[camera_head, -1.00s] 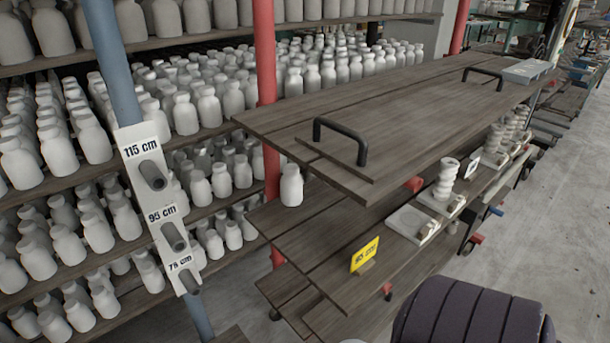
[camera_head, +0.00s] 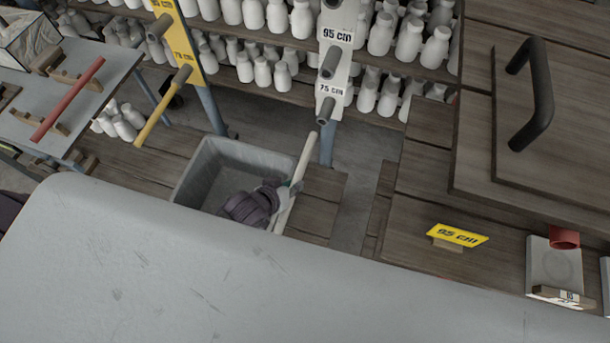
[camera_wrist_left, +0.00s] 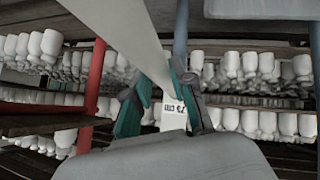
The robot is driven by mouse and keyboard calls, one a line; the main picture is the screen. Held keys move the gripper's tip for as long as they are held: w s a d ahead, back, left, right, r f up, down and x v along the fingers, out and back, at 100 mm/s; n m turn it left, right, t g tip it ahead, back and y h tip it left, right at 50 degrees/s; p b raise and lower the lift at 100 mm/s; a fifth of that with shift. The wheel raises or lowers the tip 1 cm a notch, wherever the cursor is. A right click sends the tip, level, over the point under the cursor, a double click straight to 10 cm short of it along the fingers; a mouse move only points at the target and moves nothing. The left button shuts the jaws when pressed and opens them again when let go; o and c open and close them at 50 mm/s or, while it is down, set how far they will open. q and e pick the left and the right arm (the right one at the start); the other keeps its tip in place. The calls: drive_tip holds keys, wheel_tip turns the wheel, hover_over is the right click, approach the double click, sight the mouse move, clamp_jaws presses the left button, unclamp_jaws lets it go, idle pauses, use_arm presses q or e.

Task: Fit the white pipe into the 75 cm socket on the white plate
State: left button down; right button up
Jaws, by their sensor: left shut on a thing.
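The white plate (camera_head: 337,49) stands upright on a blue post at the top middle of the head view. Its 75 cm socket (camera_head: 324,109), a short grey tube, is below the "75 cm" label. The white pipe (camera_head: 301,170) slants up to the right, its upper end just below the 75 cm socket in the picture. A small gap shows between them; the depth is unclear. My left gripper (camera_head: 281,193) is shut on the pipe. In the left wrist view its teal fingers (camera_wrist_left: 160,100) sit around the pipe (camera_wrist_left: 128,32), which hides part of the plate (camera_wrist_left: 173,119). My right gripper is not in view.
A grey bin (camera_head: 192,168) stands behind my left arm. A yellow plate (camera_head: 182,42) with a yellow pipe (camera_head: 160,108) is to the left, near a table with a red pipe (camera_head: 70,98). Wooden boards with a yellow sign (camera_head: 457,236) are at right. Bottle shelves are behind.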

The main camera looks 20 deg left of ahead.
sight(297, 177)
use_arm(q)
drive_tip(key=shift+s+d+f, duration=0.45)
drive_tip(key=shift+s+f, duration=0.05)
drive_tip(key=shift+f, duration=0.3)
drive_tip(key=shift+s, duration=0.1)
drive_tip(key=shift+a+r, duration=0.1)
drive_tip(key=shift+p, duration=0.4)
drive_tip(key=shift+w, duration=0.5)
drive_tip(key=shift+w+b, duration=0.35)
drive_tip(key=shift+w, duration=2.1)
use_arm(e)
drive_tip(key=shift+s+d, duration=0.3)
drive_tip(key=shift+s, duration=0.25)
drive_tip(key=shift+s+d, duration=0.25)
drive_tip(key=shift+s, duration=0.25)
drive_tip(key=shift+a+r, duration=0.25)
use_arm(q)
drive_tip(key=shift+p, duration=0.75)
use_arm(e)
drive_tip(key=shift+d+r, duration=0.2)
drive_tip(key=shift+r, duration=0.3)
